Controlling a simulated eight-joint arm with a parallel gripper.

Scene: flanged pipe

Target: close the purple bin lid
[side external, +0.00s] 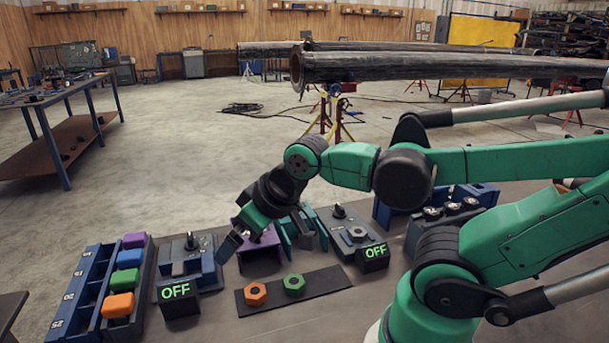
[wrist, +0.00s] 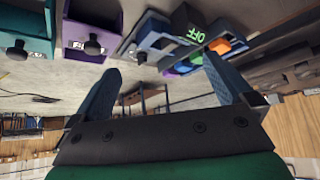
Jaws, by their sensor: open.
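The purple bin (side external: 270,240) stands on the bench beside a teal bin (side external: 286,236), partly covered by my gripper in the side view. In the wrist view the purple bin (wrist: 93,14) is at the top left, with a black knob (wrist: 93,47) and a white label on its front. In the side view my gripper (side external: 264,236) is tilted down close to the purple bin; contact cannot be told.
Left of the bin are a switch box with an OFF display (side external: 180,292) and a blue rack (side external: 85,290) beside coloured blocks. Orange (side external: 255,294) and green (side external: 294,285) nuts lie on a dark mat in front. Another OFF display (side external: 373,254) stands to the right.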

